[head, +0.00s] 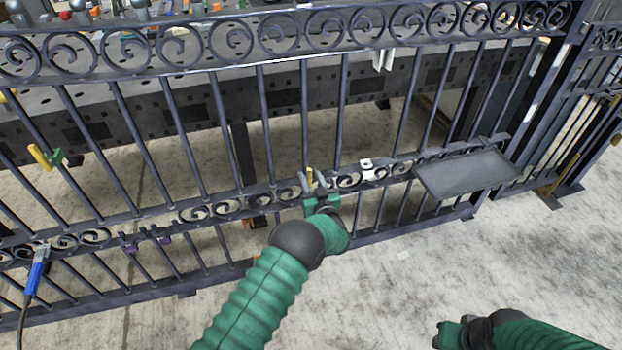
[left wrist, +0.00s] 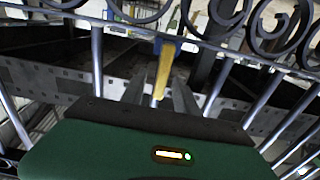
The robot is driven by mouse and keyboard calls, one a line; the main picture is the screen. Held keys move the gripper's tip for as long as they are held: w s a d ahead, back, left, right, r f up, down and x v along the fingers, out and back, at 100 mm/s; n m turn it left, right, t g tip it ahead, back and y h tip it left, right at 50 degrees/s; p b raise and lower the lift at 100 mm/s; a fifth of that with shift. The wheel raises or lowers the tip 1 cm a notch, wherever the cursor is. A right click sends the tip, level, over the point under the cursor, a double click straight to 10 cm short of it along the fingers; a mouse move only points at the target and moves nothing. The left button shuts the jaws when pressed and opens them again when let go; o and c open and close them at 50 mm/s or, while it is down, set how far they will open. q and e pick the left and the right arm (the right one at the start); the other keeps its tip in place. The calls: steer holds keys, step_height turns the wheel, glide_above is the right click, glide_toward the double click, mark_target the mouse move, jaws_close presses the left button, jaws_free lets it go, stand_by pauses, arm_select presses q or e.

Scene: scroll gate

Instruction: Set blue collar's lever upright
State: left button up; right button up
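The blue collar (left wrist: 176,43) shows in the left wrist view, on the ironwork just beyond my fingertips. Its yellow lever (left wrist: 163,70) runs from the collar back towards my gripper, slightly slanted in that picture. My left gripper (left wrist: 160,92) is open, with one finger on each side of the lever and gaps visible. In the head view my left gripper (head: 314,183) is at the gate's middle scroll rail, and the yellow lever (head: 309,176) shows between its fingers. I cannot make out the collar there. My right gripper (head: 446,335) is low at the right, away from the gate; its fingers are unclear.
The dark iron gate (head: 262,110) spans the view, with scroll rails and vertical bars. A green collar (head: 54,157) with a yellow lever is on a left bar. A blue-handled tool (head: 36,272) hangs at far left. A grey tray (head: 467,174) juts out at right. A workbench stands behind.

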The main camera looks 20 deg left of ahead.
arm_select(q)
steer(key=shift+s+d, duration=0.25)
steer(key=shift+s, duration=0.05)
steer(key=p+v, duration=0.5)
steer(key=v, duration=1.1)
